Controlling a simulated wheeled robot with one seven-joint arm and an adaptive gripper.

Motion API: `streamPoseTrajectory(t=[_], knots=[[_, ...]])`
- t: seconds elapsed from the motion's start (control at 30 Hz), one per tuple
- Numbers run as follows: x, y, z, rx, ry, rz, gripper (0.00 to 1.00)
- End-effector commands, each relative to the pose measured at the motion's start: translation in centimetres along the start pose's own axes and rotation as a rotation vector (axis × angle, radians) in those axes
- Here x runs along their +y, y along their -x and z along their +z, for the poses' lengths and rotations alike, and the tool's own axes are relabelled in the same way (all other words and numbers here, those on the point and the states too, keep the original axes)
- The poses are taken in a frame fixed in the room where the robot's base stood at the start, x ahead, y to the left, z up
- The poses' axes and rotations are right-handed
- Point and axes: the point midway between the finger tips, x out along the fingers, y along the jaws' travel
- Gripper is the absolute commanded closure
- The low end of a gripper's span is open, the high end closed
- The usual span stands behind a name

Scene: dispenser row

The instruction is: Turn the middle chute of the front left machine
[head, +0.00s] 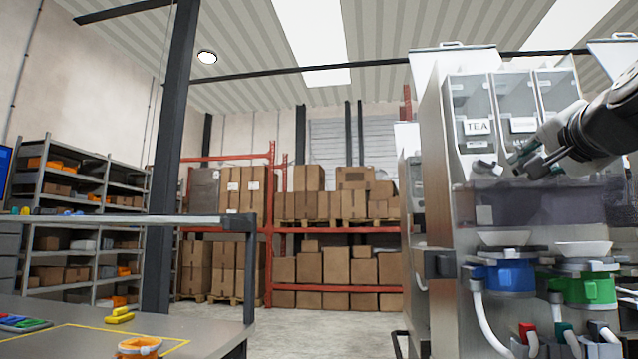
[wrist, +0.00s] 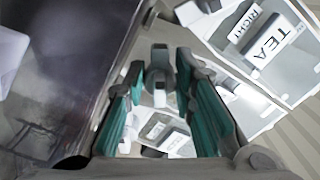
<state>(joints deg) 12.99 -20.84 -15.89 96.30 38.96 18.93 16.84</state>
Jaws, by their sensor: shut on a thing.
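The dispensing machine at the right of the head view has clear bins (head: 468,95), one labelled TEA (head: 478,127). A grey chute (head: 487,167) shows below the TEA label. My gripper (head: 528,158) comes in from the right, in front of the bin beside it, and covers the middle chute there. In the wrist view, the teal-padded fingers of my gripper (wrist: 160,88) stand either side of a small grey piece, the middle chute (wrist: 159,60), and are shut on it. The TEA label (wrist: 272,46) shows at the upper right.
Below the bins are white bowls (head: 504,238), a blue holder (head: 510,275) and a green holder (head: 588,289) with hoses. A grey table (head: 60,322) stands at the lower left. Shelves (head: 75,200) and stacked cartons (head: 335,265) stand behind. Open floor (head: 285,330) lies between.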

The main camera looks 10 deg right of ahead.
Motion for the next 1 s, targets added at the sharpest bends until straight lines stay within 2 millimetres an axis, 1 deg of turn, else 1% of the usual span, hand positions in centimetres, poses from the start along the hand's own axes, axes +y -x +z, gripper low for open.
streamPoseTrajectory(t=[0.23,0.27,0.3,0.57,0.67,0.77,0.87,1.0], knots=[[0.1,-0.1,0.1,-0.004,0.0,0.003,1.0],[0.1,-0.1,0.1,-0.004,0.0,0.003,0.74],[0.1,-0.1,0.1,-0.004,0.0,0.003,0.7],[0.1,0.0,0.1,-0.002,-0.001,0.001,0.7],[0.0,0.4,0.0,-0.001,-0.001,0.001,0.7],[0.0,1.5,-0.1,0.001,0.0,-0.001,0.7],[0.0,3.3,0.0,0.001,-0.001,-0.001,0.7],[0.0,6.2,-0.1,0.002,0.001,-0.001,0.7]])
